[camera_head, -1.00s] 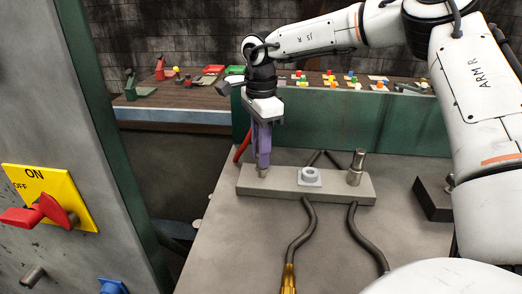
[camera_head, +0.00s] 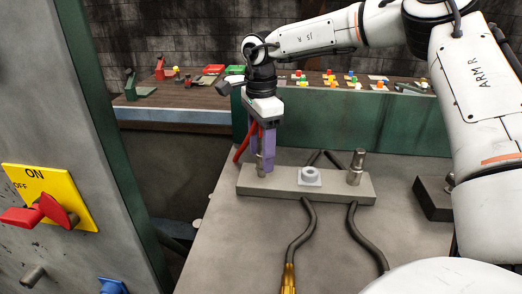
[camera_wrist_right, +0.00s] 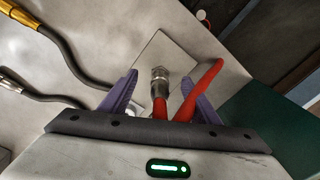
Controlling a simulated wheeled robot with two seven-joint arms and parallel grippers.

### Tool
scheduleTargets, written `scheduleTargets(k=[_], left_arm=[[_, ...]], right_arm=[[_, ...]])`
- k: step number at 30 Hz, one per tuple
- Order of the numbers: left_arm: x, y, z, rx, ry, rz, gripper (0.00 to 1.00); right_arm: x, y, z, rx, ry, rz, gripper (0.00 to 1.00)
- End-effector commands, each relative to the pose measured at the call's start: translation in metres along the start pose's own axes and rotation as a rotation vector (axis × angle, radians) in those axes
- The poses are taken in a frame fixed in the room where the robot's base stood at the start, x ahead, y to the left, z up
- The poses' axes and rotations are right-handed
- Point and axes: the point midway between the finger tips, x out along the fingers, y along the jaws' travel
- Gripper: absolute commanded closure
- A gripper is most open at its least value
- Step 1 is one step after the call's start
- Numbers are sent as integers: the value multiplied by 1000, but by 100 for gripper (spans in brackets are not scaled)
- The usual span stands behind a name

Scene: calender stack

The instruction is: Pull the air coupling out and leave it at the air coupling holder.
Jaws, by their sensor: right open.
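The air coupling (camera_head: 261,166) is a small metal fitting with a red hose (camera_head: 242,144). It stands upright at the left end of a grey bar (camera_head: 340,190) on the table. My right gripper (camera_head: 262,158) points down there with its purple fingers open, one on each side of the coupling. In the right wrist view the metal coupling (camera_wrist_right: 159,78) and red hose (camera_wrist_right: 187,104) show between the spread fingers, with gaps on both sides. A pale square socket (camera_head: 310,176) sits mid-bar; whether it is the holder I cannot tell. My left gripper is out of view.
Another metal fitting (camera_head: 356,167) stands at the bar's right end. Dark hoses (camera_head: 300,234) run forward from the bar. A dark block (camera_head: 433,198) lies at right. A grey cabinet with a red switch (camera_head: 45,212) stands at left. The table front is mostly clear.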

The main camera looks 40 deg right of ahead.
Motion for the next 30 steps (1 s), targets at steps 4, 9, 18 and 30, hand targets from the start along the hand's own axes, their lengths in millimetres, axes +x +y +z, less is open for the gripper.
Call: scheduleTargets(k=[4,9,18,30], left_arm=[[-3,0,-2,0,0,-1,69],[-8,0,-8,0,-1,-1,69],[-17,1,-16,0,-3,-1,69],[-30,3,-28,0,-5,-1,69]], right_arm=[[-6,0,0,0,0,-1,44],[-18,0,0,0,0,-2,44],[-39,0,0,0,0,-1,44],[-67,0,0,0,1,-1,44]])
